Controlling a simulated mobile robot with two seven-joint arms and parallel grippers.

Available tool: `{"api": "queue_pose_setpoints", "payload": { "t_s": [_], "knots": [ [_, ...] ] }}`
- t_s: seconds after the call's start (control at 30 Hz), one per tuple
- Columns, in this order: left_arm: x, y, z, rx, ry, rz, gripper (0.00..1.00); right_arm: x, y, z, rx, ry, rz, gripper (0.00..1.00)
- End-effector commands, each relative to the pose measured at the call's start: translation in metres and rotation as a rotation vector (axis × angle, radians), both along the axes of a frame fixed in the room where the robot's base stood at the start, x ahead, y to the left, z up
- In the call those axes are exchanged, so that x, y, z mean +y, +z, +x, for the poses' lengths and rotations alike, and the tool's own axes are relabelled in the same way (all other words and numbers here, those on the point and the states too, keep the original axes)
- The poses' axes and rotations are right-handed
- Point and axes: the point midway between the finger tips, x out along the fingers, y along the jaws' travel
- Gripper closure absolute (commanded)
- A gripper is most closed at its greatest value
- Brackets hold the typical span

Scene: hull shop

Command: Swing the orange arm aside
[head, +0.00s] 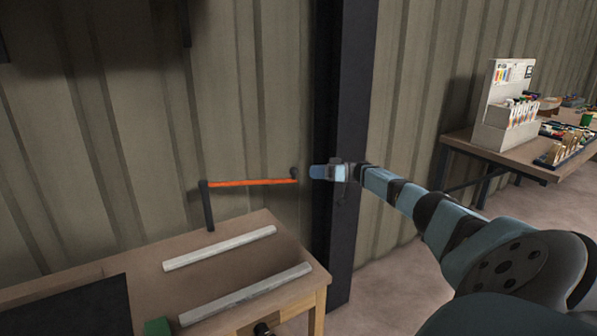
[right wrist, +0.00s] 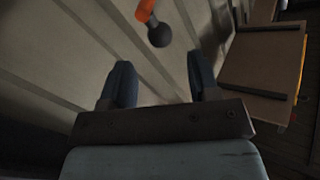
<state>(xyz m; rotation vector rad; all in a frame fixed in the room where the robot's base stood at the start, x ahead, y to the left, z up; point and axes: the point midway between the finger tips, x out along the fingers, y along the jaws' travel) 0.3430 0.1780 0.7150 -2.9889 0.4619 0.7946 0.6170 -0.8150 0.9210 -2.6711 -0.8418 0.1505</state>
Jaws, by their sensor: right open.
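The orange arm (head: 252,182) is a thin bar that runs level above the back of the workbench, from a dark upright post (head: 208,206) on the left to a dark round knob (head: 294,173) on its right end. My right gripper (head: 316,171) is just right of the knob, apart from it. In the right wrist view its two fingers (right wrist: 162,82) are spread with nothing between them. The knob (right wrist: 160,35) shows beyond the fingertips there, with a short piece of the orange arm (right wrist: 145,10). My left gripper is not in view.
The wooden workbench (head: 215,260) carries two pale rails (head: 220,248) and a green block (head: 158,326). A dark steel column (head: 345,110) stands right behind my right gripper. A second table (head: 500,158) with a cluttered rack stands far right. Open floor lies between them.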

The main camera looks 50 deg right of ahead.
Motion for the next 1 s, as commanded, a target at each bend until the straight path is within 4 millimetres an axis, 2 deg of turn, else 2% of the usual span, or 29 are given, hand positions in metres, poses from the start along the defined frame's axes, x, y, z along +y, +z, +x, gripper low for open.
{"api": "queue_pose_setpoints", "payload": {
  "t_s": [0.1, 0.3, 1.0],
  "knots": [
    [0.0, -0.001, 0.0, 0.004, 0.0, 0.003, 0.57, -0.013, 0.0, -0.019, 0.003, -0.001, -0.001, 0.44],
    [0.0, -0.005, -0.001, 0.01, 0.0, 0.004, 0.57, -0.024, 0.0, -0.035, 0.002, -0.001, 0.0, 0.44],
    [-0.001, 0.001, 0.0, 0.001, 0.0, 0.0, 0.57, -0.026, 0.0, -0.037, 0.0, 0.0, 0.0, 0.44]
  ]
}}
